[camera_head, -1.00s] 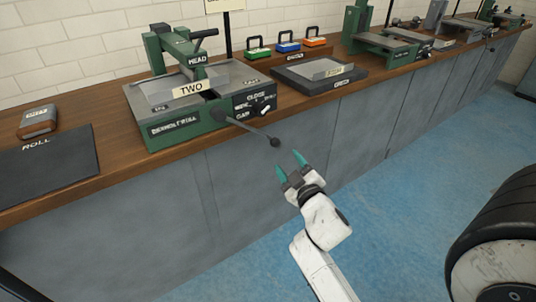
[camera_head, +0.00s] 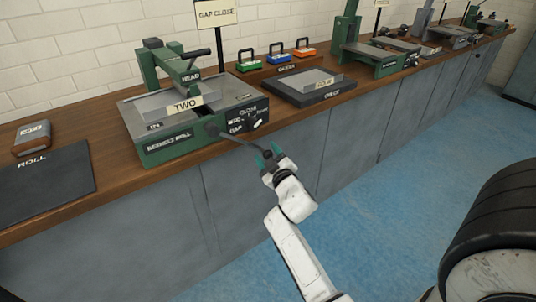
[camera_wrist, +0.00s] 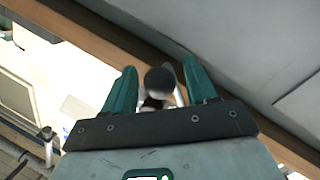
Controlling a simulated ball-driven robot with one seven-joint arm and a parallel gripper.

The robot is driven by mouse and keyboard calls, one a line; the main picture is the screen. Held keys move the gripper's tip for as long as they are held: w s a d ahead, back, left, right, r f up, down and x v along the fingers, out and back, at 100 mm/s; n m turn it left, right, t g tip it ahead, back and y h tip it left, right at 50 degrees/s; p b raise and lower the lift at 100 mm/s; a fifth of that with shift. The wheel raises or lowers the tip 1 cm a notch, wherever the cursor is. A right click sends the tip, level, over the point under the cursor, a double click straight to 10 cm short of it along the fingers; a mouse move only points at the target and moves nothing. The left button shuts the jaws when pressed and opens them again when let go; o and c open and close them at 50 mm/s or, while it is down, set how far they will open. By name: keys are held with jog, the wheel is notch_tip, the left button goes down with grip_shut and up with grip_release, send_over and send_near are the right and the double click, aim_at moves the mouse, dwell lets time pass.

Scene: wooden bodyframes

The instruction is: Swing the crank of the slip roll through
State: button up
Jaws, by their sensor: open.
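The slip roll (camera_head: 170,142) is a green and grey machine on the wooden bench, with a "TWO" label on top and a dial panel on its right side. Its crank (camera_head: 236,138) is a thin dark arm that reaches out over the bench's front edge, ending in a dark ball knob. My gripper (camera_head: 270,153) is at the knob, with its teal fingers on either side of it. In the wrist view the round dark knob (camera_wrist: 160,80) sits between the two open fingers, with space on each side. Whether a finger touches it I cannot tell.
A "GAP CLOSE" sign (camera_head: 216,13) stands behind the machine. A dark tray (camera_head: 310,92) lies to its right, with coloured cases (camera_head: 281,62) behind. A dark mat (camera_head: 45,188) lies at left. The blue floor (camera_head: 370,210) before the cabinets is clear.

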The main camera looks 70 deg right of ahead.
jog(key=shift+c, duration=0.3)
grip_shut()
dwell(0.3)
